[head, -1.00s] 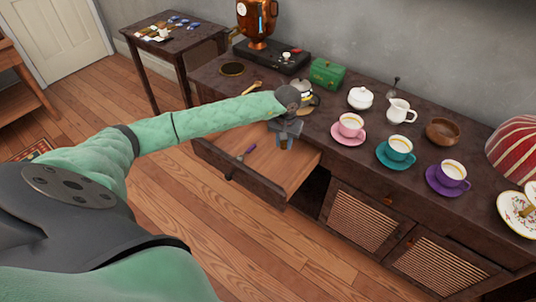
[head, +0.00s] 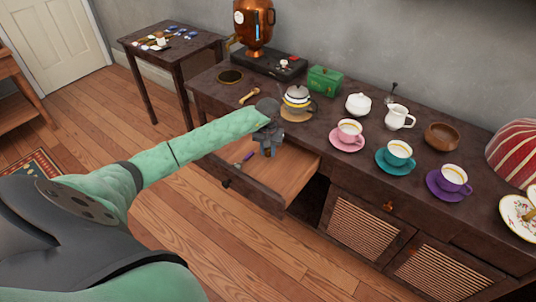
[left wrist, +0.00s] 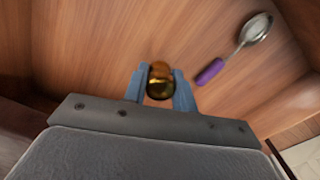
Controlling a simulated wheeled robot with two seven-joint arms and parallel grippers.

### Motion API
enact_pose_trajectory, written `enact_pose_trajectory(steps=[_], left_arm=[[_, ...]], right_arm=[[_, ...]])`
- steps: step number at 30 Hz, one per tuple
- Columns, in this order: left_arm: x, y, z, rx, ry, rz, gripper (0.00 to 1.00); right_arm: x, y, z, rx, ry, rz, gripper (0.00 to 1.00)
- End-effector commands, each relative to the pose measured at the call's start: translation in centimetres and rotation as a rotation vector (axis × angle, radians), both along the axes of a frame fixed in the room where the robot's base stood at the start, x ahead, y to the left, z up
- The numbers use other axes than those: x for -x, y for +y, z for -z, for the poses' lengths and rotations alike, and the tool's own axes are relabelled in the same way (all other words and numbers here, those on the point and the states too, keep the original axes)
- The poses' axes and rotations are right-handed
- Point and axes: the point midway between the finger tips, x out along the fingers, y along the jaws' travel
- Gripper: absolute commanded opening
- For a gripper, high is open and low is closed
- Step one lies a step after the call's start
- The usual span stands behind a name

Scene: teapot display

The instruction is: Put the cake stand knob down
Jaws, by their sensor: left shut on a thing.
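The cake stand knob (left wrist: 160,82) is a small amber-gold piece between the two blue fingertips in the left wrist view. My left gripper (left wrist: 159,90) is shut on it. In the head view my left gripper (head: 268,150) is over the open drawer (head: 293,172), and the knob is hidden there. Wood fills the background behind the knob in the left wrist view; I cannot tell whether the knob touches the drawer floor. A floral cake stand (head: 515,213) shows at the right edge of the dresser. My right gripper is out of view.
The teapot (head: 297,97), pink cup (head: 349,128) and green box (head: 325,79) stand on the dresser top. The drawer's right part is bare.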

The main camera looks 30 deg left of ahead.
Motion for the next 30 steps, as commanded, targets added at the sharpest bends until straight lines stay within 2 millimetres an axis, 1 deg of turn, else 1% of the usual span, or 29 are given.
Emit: enact_pose_trajectory(steps=[3, 7, 16, 30], left_arm=[[0.1, -0.2, 1.7, 0.003, 0.003, 0.000, 0.00], [0.0, -0.1, 2.7, 0.001, 0.002, 0.000, 0.00], [0.0, 0.0, 2.8, -0.001, 0.001, 0.001, 0.00], [0.0, 0.0, 3.3, 0.000, 0.000, 0.001, 0.00]], right_arm=[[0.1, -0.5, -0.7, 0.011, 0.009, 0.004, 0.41], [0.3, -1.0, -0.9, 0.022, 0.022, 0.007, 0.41], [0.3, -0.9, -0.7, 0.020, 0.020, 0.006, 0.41], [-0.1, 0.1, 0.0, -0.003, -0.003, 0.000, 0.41]])
